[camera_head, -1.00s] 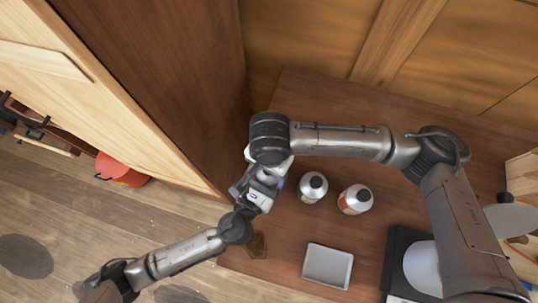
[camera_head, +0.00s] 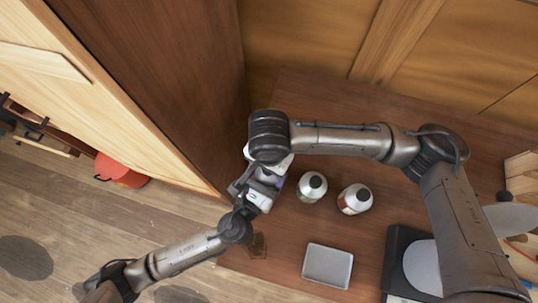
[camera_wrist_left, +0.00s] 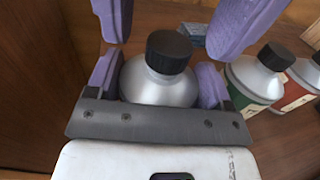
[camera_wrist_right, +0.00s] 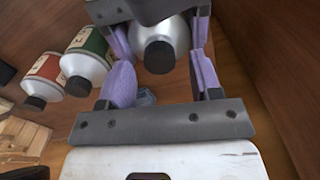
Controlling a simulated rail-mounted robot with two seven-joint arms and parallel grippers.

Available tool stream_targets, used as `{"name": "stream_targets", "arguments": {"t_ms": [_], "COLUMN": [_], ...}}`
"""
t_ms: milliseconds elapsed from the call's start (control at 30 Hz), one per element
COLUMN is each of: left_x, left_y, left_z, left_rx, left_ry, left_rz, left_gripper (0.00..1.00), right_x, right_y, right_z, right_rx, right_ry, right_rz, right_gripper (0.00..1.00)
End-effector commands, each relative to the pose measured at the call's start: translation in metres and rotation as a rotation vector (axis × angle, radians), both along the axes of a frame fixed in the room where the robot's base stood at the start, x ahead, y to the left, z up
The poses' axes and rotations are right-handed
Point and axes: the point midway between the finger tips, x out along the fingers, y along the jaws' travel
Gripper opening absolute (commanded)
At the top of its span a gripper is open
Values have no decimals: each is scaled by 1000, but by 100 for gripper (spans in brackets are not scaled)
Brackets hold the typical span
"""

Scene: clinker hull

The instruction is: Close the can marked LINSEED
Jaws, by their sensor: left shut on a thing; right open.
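A silver can (camera_wrist_left: 158,84) with a black cap (camera_wrist_left: 168,50) on its neck stands between my left gripper's purple fingers (camera_wrist_left: 158,82). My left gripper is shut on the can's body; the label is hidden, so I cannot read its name. My right gripper (camera_wrist_right: 162,82) is open, its fingers on either side of the cap and apart from it in the right wrist view. The same cap (camera_wrist_right: 159,56) sits at the can's top; I cannot tell how tightly it is seated. In the head view the can is hidden beneath my arms.
A green-labelled can (camera_head: 311,187) and a red-labelled can (camera_head: 355,199), both black-capped, stand close by on the brown bench. A grey tray (camera_head: 328,266) lies in front of them. A tall wooden panel (camera_head: 170,80) rises close on the left. A small blue thing (camera_wrist_right: 145,96) lies behind.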

Motion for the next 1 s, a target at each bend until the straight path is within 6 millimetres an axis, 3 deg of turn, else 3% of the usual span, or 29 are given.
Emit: {"name": "stream_targets", "arguments": {"t_ms": [300,567,700,1000], "left_x": [0,0,0,0], "left_y": [0,0,0,0], "left_z": [-1,-1,0,-1], "left_rx": [0,0,1,0], "left_ry": [1,1,0,1], "left_rz": [0,1,1,1], "left_gripper": [8,8,8,8], "right_x": [0,0,2,22], "right_y": [0,0,0,-7], "right_z": [35,38,41,79], "right_rx": [1,-1,-1,-55], "right_ry": [-3,-1,-11,-121], "right_rz": [0,0,0,80], "right_gripper": [59,59,46,46]}}
